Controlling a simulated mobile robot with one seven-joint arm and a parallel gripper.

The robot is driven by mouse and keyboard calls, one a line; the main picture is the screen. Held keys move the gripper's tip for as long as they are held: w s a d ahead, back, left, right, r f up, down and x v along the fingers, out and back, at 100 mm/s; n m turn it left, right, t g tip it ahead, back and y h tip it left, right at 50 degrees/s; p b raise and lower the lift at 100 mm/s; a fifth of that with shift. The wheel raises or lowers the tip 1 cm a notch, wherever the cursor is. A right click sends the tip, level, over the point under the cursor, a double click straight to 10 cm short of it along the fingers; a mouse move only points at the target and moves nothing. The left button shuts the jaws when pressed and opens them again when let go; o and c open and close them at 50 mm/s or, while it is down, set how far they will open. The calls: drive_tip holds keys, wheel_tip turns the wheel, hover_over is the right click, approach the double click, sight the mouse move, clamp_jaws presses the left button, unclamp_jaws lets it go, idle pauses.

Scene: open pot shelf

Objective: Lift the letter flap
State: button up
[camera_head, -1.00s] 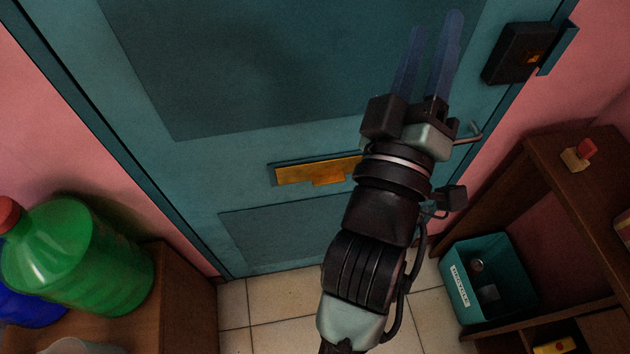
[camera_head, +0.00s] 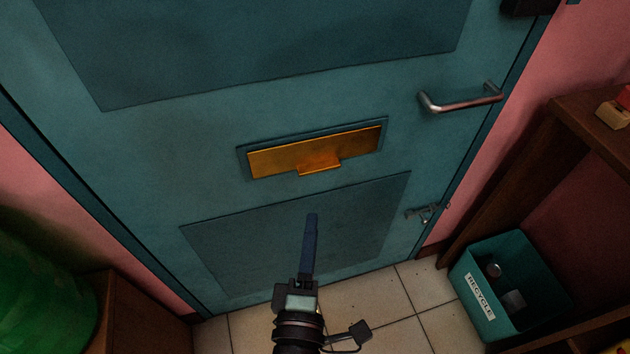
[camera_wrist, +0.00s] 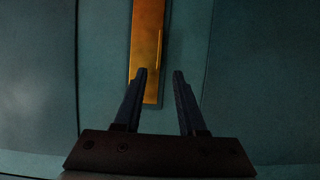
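The letter flap (camera_head: 280,157) is a brass-coloured plate with a small lip (camera_head: 319,167) at its lower edge, set in a frame on the teal door (camera_head: 200,100). It hangs closed. My gripper (camera_head: 312,217) is below the flap in the head view, seen edge-on with its blue fingers pointing up. In the wrist view my gripper (camera_wrist: 160,72) is open and empty, its two fingers apart. The flap (camera_wrist: 149,40) appears there turned on its side, beyond the fingertips and nearer the left one. Whether a fingertip touches it cannot be told.
A steel door handle (camera_head: 462,102) is right of the flap, with a small latch (camera_head: 427,212) lower down. A teal recycle bin (camera_head: 477,302) stands on the floor beside a wooden shelf (camera_head: 500,190).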

sight(319, 172)
drive_tip(key=shift+w+d+b, duration=0.15)
drive_tip(key=shift+w+b, duration=0.4)
drive_tip(key=shift+w, duration=1.4)
drive_tip(key=shift+w+d+b, duration=0.15)
drive_tip(key=shift+w+b, duration=0.4)
drive_tip(key=shift+w, duration=1.35)
drive_tip(key=shift+w+d+b, duration=0.15)
drive_tip(key=shift+w+b, duration=0.4)
drive_tip(key=shift+w, duration=1.4)
drive_tip(key=shift+c, duration=0.2)
clamp_jaws()
